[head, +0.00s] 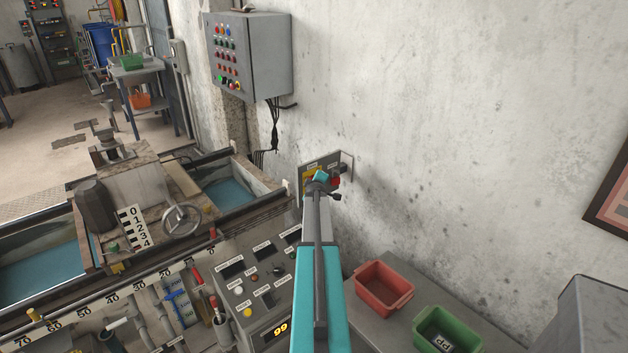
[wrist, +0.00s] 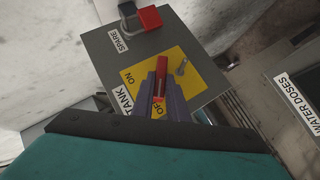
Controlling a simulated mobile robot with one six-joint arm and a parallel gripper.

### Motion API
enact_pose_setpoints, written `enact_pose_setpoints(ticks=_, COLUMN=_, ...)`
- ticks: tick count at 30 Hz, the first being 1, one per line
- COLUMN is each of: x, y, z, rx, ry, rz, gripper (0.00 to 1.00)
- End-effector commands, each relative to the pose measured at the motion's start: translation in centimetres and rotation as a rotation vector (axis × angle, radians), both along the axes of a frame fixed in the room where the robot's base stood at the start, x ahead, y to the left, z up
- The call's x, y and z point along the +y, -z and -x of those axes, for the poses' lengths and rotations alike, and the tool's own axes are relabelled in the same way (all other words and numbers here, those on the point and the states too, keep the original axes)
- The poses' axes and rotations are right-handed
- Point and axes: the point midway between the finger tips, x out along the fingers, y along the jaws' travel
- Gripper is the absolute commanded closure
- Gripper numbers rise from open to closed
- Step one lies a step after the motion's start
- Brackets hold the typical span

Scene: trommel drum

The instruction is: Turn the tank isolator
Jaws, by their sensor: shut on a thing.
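The tank isolator is a red handle (wrist: 162,63) on a yellow plate (wrist: 193,67) marked ON and OFF, with a TANK label (wrist: 125,98) beside it. In the wrist view ON is at the plate's left and OFF is lower, partly covered by my fingers. My gripper (wrist: 160,80) is shut on the red handle, one finger on each side, with the handle's tip showing between and above them. The handle points up in the wrist view. In the head view my gripper (head: 319,181) is at the wall panel and hides most of the yellow plate.
A second red handle (wrist: 149,18), labelled SPARE, sits on the same grey panel (head: 308,162). A small metal peg (wrist: 182,66) stands on the yellow plate. A control desk (head: 240,285) is left of my arm; red (head: 384,290) and green (head: 447,330) bins are to its right.

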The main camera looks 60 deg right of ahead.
Motion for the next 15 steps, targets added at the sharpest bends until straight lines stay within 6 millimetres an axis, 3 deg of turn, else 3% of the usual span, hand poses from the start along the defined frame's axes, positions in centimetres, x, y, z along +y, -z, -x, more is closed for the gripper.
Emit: enact_pose_setpoints(ticks=15, x=-0.45, y=-0.60, z=0.08, rx=-0.043, ry=0.003, rz=-0.112, gripper=1.00)
